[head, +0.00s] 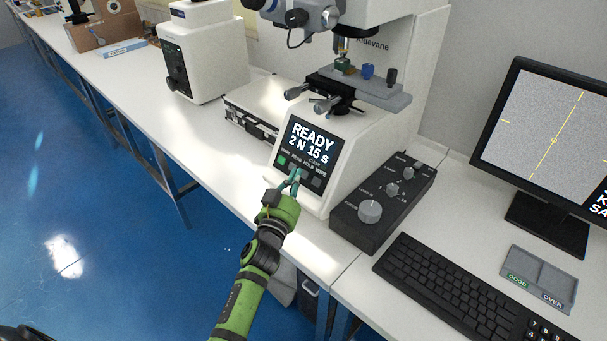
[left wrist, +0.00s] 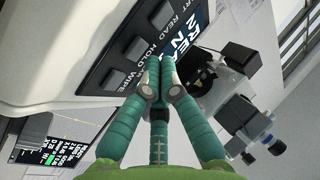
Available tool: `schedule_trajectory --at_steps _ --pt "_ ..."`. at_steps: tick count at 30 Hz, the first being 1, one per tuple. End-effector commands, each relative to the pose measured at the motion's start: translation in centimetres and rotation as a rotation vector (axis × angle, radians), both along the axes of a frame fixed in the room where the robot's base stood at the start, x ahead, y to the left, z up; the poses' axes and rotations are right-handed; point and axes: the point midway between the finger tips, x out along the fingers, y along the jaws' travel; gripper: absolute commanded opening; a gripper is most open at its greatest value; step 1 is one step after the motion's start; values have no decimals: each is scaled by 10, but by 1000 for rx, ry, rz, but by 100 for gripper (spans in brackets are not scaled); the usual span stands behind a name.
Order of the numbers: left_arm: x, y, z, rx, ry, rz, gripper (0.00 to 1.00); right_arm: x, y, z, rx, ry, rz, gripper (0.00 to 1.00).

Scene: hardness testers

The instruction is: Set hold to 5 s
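The hardness tester's screen (head: 309,144) reads READY, 2 N, 15 s. Below it is a row of buttons with small labels, the leftmost lit green (head: 282,160). In the left wrist view the labels READ, HOLD and WIPE are legible beside dark square buttons, including one near HOLD (left wrist: 134,47). My left gripper (head: 295,173) has its teal fingers in front of the lower panel, hiding part of the button row. In the left wrist view its fingertips (left wrist: 157,80) are together with nothing between them. I cannot tell whether they touch the panel. My right gripper is not in view.
A black control box with knobs (head: 369,211) stands right of the tester. A keyboard (head: 450,290), a monitor (head: 545,140) and a GOOD/OVER tray (head: 540,275) are farther right. The bench front is clear.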

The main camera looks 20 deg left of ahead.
Motion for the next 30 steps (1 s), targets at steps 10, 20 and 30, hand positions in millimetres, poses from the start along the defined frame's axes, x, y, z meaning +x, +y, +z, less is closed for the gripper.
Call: schedule_trajectory --at_steps 10,20,30 --pt "0 0 0 0 0 0 0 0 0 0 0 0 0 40" --pt "7 -3 -5 -1 0 0 0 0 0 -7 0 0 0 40" --pt "7 -3 -5 0 0 0 0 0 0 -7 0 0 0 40"
